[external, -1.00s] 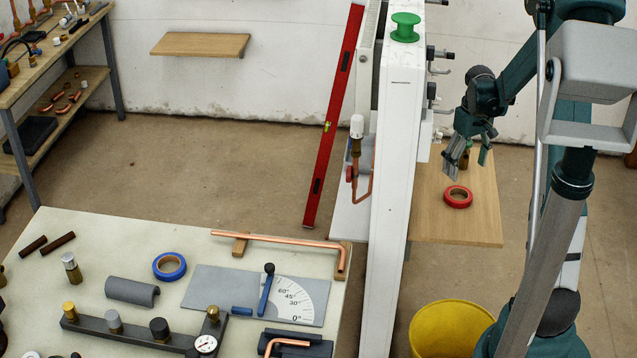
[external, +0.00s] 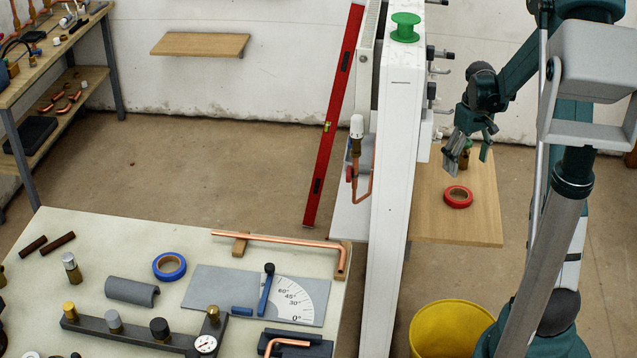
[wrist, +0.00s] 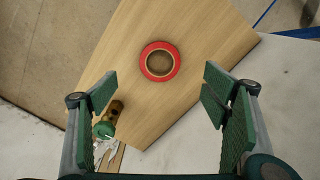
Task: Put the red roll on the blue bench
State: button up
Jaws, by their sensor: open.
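The red roll (external: 458,197) is a ring of red tape lying flat on a wooden shelf board (external: 478,222) to the right of the white radiator panel. In the wrist view the red roll (wrist: 160,61) is ahead of the fingers and roughly midway between them. My gripper (external: 468,157) is open and empty, above the board and apart from the roll; its two fingers also show in the wrist view (wrist: 158,95). A pale-topped bench (external: 75,225) is at front left and a wood-topped bench (external: 45,68) at far left. I cannot tell which is the blue bench.
A brass fitting with a green part (wrist: 108,119) stands by the left finger. The tall white radiator panel (external: 397,170), carrying a green spool (external: 405,27), separates the board from the front bench. A yellow bucket (external: 443,328) is below. A blue roll (external: 169,266) lies on the front bench.

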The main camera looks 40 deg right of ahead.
jog(key=n+b, duration=0.3)
jog(key=n, duration=1.9)
send_near(453, 191)
jog(key=shift+s+a+r, duration=0.1)
jog(key=shift+s+a, duration=0.25)
jog(key=shift+a, duration=0.25)
jog(key=shift+s+a, duration=0.35)
jog(key=shift+a, duration=0.25)
jog(key=shift+f, duration=1.25)
jog(key=shift+s+f+b, duration=0.15)
jog(key=shift+f+b, duration=0.3)
jog(key=shift+f, duration=2.2)
